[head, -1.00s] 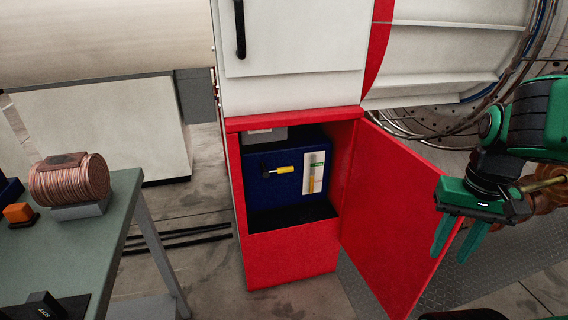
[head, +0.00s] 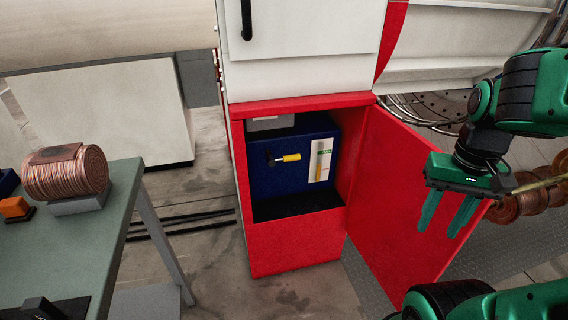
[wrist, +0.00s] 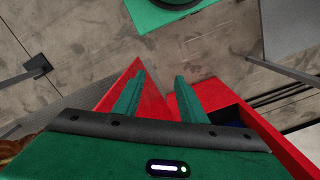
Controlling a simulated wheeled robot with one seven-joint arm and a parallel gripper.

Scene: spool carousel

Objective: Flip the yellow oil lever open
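The yellow oil lever (head: 291,157) sticks out roughly level to the right from a dark pivot on the blue oil unit (head: 262,185). The unit sits inside the red cabinet (head: 295,245), beside a pale gauge strip (head: 320,160) with a yellow column. My gripper (head: 447,222) is to the right of the lever, in front of the open red door. It points down, with its fingers apart and nothing between them. In the wrist view my gripper (wrist: 158,90) also shows open and empty above the red door and cabinet edge. The lever is not visible there.
The red door (head: 400,190) stands open to the right of the cabinet opening. A grey-green table (head: 110,220) with a copper wire spool (head: 68,173) and an orange block (head: 15,208) stands at left. Bare floor (head: 290,298) lies in front of the cabinet.

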